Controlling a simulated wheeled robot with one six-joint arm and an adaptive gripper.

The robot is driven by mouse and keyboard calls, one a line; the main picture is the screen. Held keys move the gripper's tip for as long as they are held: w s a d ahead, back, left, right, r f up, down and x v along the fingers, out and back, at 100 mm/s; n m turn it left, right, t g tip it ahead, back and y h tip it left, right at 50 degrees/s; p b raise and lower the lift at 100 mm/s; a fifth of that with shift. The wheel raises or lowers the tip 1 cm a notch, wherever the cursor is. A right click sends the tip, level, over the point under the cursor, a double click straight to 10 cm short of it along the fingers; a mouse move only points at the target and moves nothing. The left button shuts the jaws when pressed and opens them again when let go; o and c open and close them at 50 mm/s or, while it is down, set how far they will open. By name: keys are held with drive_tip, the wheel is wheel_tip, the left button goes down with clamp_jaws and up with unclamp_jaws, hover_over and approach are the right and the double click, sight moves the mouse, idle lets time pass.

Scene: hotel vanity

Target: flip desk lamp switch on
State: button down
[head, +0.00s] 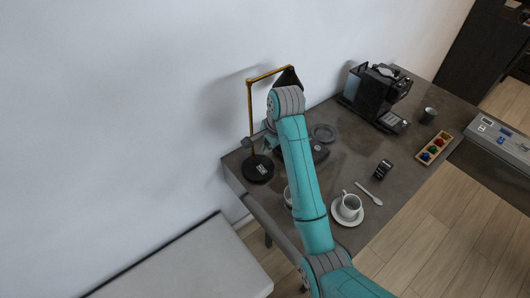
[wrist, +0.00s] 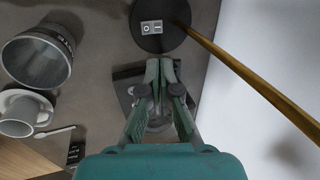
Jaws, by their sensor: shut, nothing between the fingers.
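The desk lamp stands at the left end of the desk, with a brass stem (head: 250,112) and a round black base (head: 258,174). Its dark shade (head: 289,76) is partly behind my arm. A small pale rocker switch (head: 262,169) sits on the base; in the wrist view the switch (wrist: 151,27) shows a circle and a line mark, on the black base (wrist: 176,42). My gripper (wrist: 160,64) is shut and empty, its fingertips just short of the base in the picture. In the head view my gripper (head: 268,146) is close to the stem, partly hidden by my arm. I cannot tell contact.
The brass stem (wrist: 250,78) slants across the wrist view's right, near the white wall (head: 120,120). A dark flat object (wrist: 122,88) lies beneath my gripper. A coffee machine (head: 376,98) is farther back.

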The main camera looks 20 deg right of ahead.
sight(262, 169)
drive_tip(key=x, duration=1.3)
drive_tip(key=shift+w+a+f, duration=0.1)
drive_tip(key=shift+w+f, duration=0.05)
drive_tip(key=shift+f, duration=0.05)
drive_tip(key=shift+s+d+r, duration=0.1)
drive_tip(key=shift+s+d, duration=0.15)
drive_tip(key=shift+s, duration=0.55)
